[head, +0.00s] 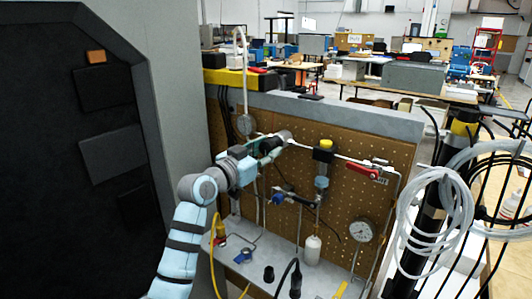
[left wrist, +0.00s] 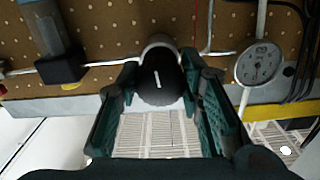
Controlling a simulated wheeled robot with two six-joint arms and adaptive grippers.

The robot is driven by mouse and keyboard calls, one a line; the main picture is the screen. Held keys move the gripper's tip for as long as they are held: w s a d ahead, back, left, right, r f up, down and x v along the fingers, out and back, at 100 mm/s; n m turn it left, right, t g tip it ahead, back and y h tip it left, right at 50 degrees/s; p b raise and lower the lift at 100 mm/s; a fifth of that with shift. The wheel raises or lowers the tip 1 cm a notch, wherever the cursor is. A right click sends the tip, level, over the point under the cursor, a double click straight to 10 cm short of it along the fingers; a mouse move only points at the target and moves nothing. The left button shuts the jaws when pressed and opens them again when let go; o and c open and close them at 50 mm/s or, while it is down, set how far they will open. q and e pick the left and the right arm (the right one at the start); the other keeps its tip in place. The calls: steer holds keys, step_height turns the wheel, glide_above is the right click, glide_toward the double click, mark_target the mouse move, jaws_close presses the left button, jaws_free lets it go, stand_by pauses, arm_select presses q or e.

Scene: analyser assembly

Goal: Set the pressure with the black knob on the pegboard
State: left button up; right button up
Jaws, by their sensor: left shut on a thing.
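The black knob (left wrist: 158,84) with a white mark line is on a metal fitting at the pegboard (left wrist: 110,25). My left gripper (left wrist: 160,76) has one finger on each side of the knob and is shut on it. In the head view the left gripper (head: 272,145) reaches the upper left part of the pegboard (head: 400,157), and the knob is largely hidden by it. A round pressure gauge (left wrist: 259,62) is beside the gripper in the left wrist view; it also shows in the head view (head: 245,125). My right gripper is not in view.
Pipes, a yellow-topped valve unit (head: 321,158), a red-handled valve (head: 361,170) and a second gauge (head: 361,230) are to the right of the gripper. A white bottle (head: 312,250) stands on the shelf below. Coiled hoses (head: 440,205) hang at the right.

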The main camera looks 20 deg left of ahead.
arm_select(q)
steer(key=shift+f, duration=0.15)
steer(key=o, duration=1.2)
steer(key=shift+c, duration=0.2)
steer(key=v, duration=1.2)
